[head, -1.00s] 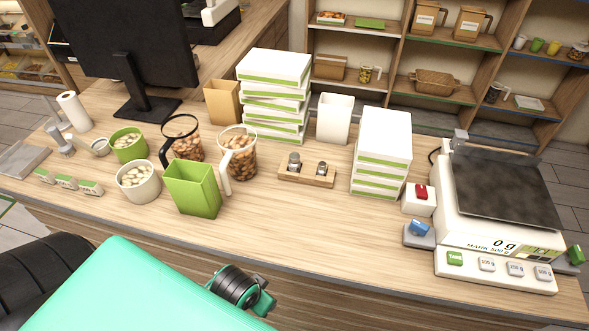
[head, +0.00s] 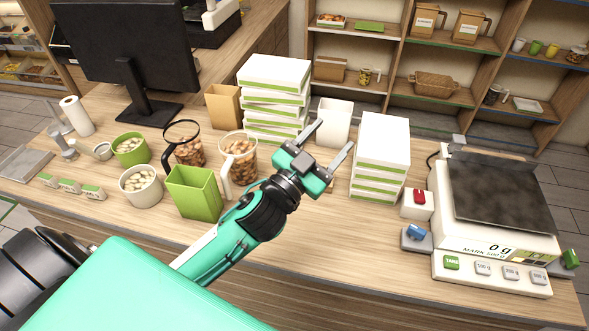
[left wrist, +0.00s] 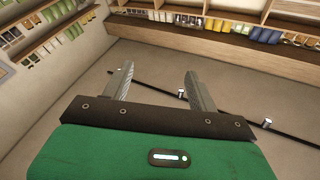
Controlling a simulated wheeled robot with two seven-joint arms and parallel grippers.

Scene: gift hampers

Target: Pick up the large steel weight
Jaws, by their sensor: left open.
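My left gripper (head: 332,141) is open and empty, above the middle of the counter in the head view. Its two fingers spread up and to the right, and they also show in the left wrist view (left wrist: 158,71) with nothing between them. The wooden holder with the two steel weights lies behind this gripper from the head camera. The large weight, the left one in the earlier frame, is hidden now. The left wrist view looks out over floor and shelves and shows no weight. My right gripper is in neither view.
White box stacks stand behind (head: 273,95) and to the right (head: 379,160). A white container (head: 334,122) stands between them. A nut pitcher (head: 243,165) and green container (head: 194,193) are left of the gripper. A scale (head: 490,240) stands right. The front counter strip is mostly clear.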

